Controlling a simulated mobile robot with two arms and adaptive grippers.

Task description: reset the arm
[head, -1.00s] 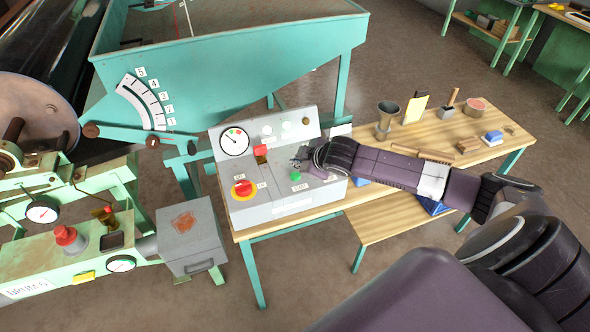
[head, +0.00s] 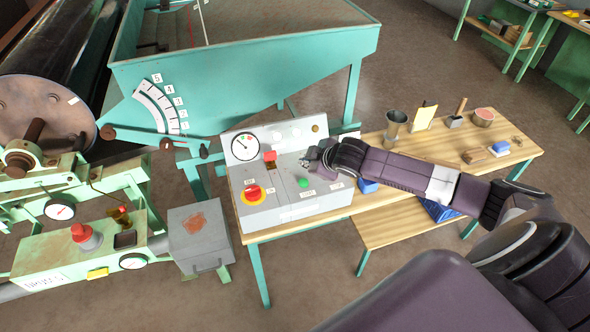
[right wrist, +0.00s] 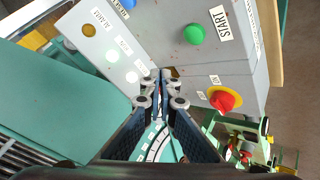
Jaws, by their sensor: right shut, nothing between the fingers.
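My right gripper (head: 306,163) hovers over the upper part of the grey control box (head: 290,208). Its fingers are together and empty. In the right wrist view the closed fingertips (right wrist: 161,76) are in front of the box's panel, apart from the buttons. The green start button (head: 303,183) lies just below the gripper in the head view and also shows in the right wrist view (right wrist: 193,34). A red knob on a yellow ring (head: 253,192) sits at the box's left. My right arm reaches in from the right. My left gripper is out of view.
The box stands on a wooden bench (head: 420,150) holding a metal cup (head: 394,127), a yellow card (head: 424,117) and small items. A teal hopper (head: 240,75) rises behind. Green machinery (head: 70,250) and a grey box (head: 197,236) stand left.

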